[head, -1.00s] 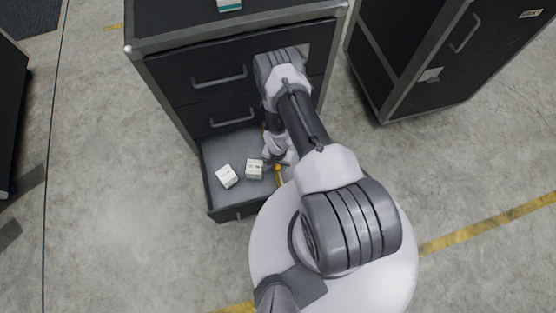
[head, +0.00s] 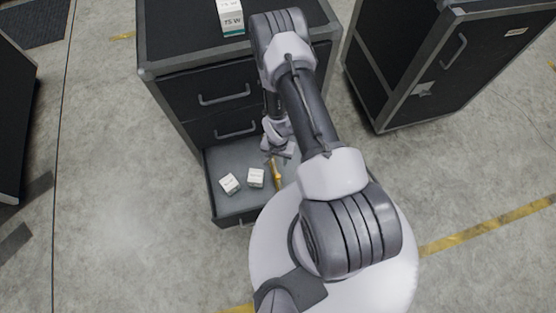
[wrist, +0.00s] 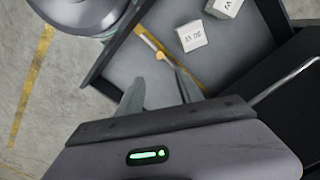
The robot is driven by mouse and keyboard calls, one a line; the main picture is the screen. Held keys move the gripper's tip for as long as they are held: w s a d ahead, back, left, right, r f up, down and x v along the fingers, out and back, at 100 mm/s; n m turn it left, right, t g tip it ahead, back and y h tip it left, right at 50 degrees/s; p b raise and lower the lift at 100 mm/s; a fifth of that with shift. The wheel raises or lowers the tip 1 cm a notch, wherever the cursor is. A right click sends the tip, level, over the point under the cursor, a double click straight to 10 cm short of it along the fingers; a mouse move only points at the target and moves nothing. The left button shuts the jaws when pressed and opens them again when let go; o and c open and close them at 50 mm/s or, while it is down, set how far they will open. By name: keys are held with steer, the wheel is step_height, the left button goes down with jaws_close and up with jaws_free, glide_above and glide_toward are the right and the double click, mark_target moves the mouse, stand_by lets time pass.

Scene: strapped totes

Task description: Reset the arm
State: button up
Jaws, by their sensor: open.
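My gripper (head: 279,154) is above the open bottom drawer (head: 213,186) of a black cabinet. In the wrist view my gripper (wrist: 160,92) has its two fingers spread apart, with nothing between them. Two small white boxes lie in the drawer: one at the left (head: 229,183) and one in the middle (head: 256,178). A yellow-handled tool (head: 276,175) lies to their right. The wrist view shows the tool (wrist: 159,54) just beyond my fingertips, apart from them. Part of the drawer is hidden by my arm.
The black cabinet (head: 190,110) has two closed drawers above the open one. A white and teal box (head: 231,16) stands on its top. Another black cabinet (head: 405,75) stands to the right. Bare concrete floor (head: 110,220) lies to the left.

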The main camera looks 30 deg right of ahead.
stand_by(0.4)
steer(key=w+a+r+n+t, duration=0.1)
steer(key=w+r, duration=0.2)
steer(key=r, duration=0.8)
steer(key=w+a+r+t, duration=0.1)
steer(key=w+r, duration=0.2)
steer(key=r, duration=0.8)
steer(key=w+a+r+n+t, duration=0.1)
steer(key=w+r, duration=0.2)
steer(key=r, duration=0.8)
steer(key=s+a+r+n+t, duration=0.15)
steer(key=s+r, duration=0.25)
steer(key=r, duration=0.4)
steer(key=s+a+r, duration=0.3)
steer(key=s+r, duration=0.1)
steer(key=r, duration=0.4)
steer(key=s+a+r+y, duration=0.1)
steer(key=s+a+r, duration=0.1)
steer(key=s, duration=0.4)
steer(key=s+a+r+n+t+y, duration=0.1)
steer(key=s+a+r, duration=0.1)
steer(key=s+r, duration=0.2)
steer(key=shift+s+r, duration=0.4)
steer(key=shift+s, duration=0.7)
steer(key=shift+a+n, duration=0.1)
steer(key=shift+n, duration=0.15)
